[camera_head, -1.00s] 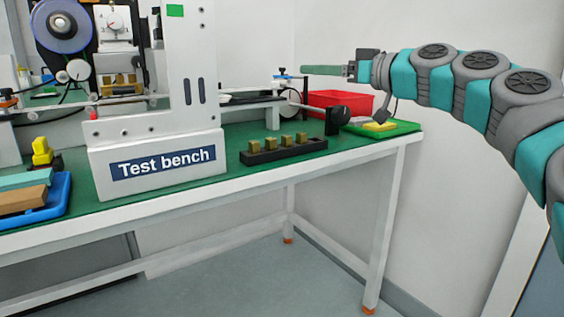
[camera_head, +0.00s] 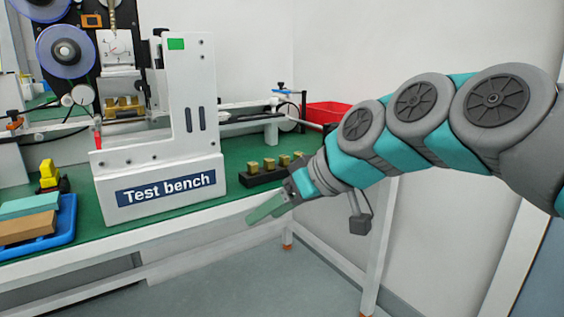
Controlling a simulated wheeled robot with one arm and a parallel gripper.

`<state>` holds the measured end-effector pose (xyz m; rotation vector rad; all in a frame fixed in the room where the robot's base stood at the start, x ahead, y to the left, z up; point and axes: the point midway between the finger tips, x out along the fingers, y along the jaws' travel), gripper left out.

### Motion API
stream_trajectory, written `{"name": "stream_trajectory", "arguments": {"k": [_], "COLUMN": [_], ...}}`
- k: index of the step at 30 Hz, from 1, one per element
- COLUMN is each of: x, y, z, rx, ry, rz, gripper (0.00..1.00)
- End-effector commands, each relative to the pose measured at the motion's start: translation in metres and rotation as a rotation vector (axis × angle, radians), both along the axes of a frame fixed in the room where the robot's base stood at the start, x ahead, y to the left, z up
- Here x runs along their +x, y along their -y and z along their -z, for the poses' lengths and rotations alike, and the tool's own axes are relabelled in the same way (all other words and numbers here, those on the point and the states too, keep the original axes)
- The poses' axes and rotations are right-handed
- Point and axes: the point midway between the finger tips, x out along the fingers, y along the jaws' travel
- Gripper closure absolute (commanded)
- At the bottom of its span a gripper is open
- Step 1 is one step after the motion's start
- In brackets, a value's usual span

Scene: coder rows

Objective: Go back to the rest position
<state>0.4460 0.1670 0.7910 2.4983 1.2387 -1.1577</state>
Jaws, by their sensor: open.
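My gripper (camera_head: 264,209) is at the end of my grey and teal arm, which reaches in from the right. It points left and down, in front of the table's front edge in the picture. Its green fingers look empty, and the gap between them is hard to make out. The white machine labelled "Test bench" (camera_head: 165,188) stands left of the gripper. The black block with several brass cubes (camera_head: 258,177) lies on the table just behind the gripper, its right end partly hidden by my arm.
The green-topped table (camera_head: 107,222) fills the left and middle. A blue tray (camera_head: 66,228) with bars and a yellow part (camera_head: 48,174) are at the left. A red bin (camera_head: 328,113) is at the back right, partly behind my arm. Open floor (camera_head: 260,290) lies below the table front.

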Motion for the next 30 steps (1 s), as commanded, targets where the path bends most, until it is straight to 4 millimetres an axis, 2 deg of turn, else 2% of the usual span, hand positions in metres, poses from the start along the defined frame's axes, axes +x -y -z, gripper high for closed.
{"name": "stream_trajectory", "arguments": {"k": [1,5,6,9,12,15,18,21,30], "x": [-0.021,-0.073,-0.09,-0.134,-0.178,-0.213,-0.238,-0.249,-0.251], "y": [0.008,0.039,0.052,0.087,0.119,0.144,0.159,0.166,0.167], "z": [0.02,0.082,0.1,0.139,0.168,0.186,0.197,0.202,0.203], "rx": [-0.063,-0.215,-0.263,-0.37,-0.456,-0.519,-0.558,-0.575,-0.579], "ry": [-0.072,-0.272,-0.333,-0.481,-0.61,-0.71,-0.773,-0.802,-0.808], "rz": [0.033,0.155,0.201,0.328,0.452,0.554,0.625,0.659,0.666], "gripper": [0.39,0.39,0.39,0.39,0.39,0.39,0.39,0.39,0.39]}}
